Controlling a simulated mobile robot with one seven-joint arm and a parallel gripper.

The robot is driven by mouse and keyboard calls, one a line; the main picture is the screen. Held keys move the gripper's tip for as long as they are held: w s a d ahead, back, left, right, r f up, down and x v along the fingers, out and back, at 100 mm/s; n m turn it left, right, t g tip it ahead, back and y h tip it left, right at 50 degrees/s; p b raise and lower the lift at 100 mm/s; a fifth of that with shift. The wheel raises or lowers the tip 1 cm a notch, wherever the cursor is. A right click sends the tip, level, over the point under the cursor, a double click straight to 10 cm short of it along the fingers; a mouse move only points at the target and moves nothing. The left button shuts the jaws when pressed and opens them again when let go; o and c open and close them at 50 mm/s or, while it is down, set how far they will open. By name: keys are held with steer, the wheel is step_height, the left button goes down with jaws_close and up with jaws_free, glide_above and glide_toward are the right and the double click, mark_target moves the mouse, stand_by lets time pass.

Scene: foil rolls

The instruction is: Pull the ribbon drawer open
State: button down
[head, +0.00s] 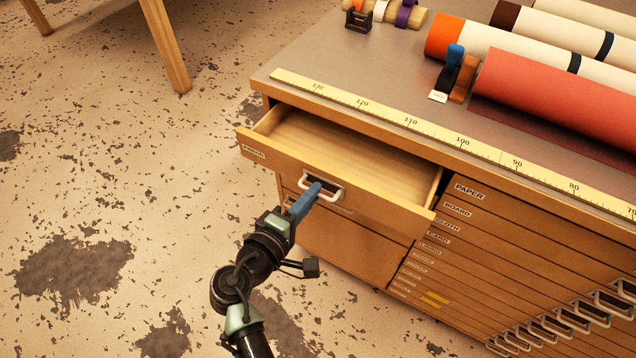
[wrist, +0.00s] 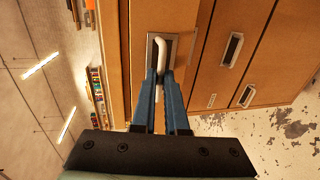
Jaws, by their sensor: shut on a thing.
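The ribbon drawer (head: 350,183) is the top left drawer of the wooden cabinet, with a label at its left end. It stands well out from the cabinet, and its pale inside looks empty. Its white handle (head: 321,184) is at the middle of the front; the handle also shows in the wrist view (wrist: 161,52). My gripper (head: 314,191) has its blue fingers at the handle, shut on it. The fingertips hide part of the handle in the head view.
A yellow ruler (head: 437,133) lies along the cabinet top's front edge. Rolls, including a red one (head: 560,98), and a blue-topped tool (head: 453,60) lie behind it. Shut drawers with white handles (head: 574,318) are at the right. Stained floor (head: 120,200) at left is open.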

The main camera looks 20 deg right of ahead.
steer(key=f+p+v, duration=0.1)
steer(key=f+v, duration=0.1)
steer(key=v, duration=0.8)
steer(key=shift+a, duration=0.15)
steer(key=shift+s, duration=0.15)
steer(key=c, duration=1)
jaws_free()
steer(key=shift+o, duration=0.2)
steer(key=v, duration=1.3)
